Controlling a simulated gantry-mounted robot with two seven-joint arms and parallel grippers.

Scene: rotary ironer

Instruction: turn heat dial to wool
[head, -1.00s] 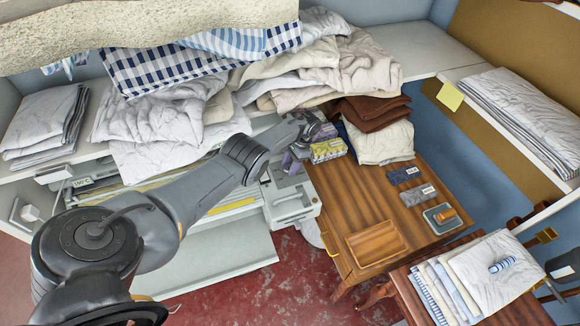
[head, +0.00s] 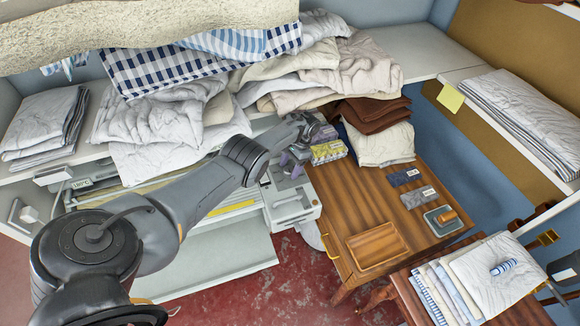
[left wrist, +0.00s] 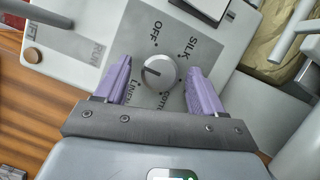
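The heat dial (left wrist: 158,72) is a round light-grey knob on a dark grey plate in the left wrist view. OFF, SILK, COTTON and LINEN show around it; no wool label is readable, and the right-hand finger covers part of the plate. In the head view my left gripper (head: 292,161) is over the ironer's end panel (head: 292,205), hiding the dial. My right gripper is not in view.
In the left wrist view, a LIFT/RUN strip (left wrist: 66,42) and a brown knob (left wrist: 33,55) lie beside the dial plate. In the head view, a yellow-grey box (head: 328,152) stands right by the gripper. A wooden table (head: 340,215) is to the right; heaped linen (head: 180,115) lies behind.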

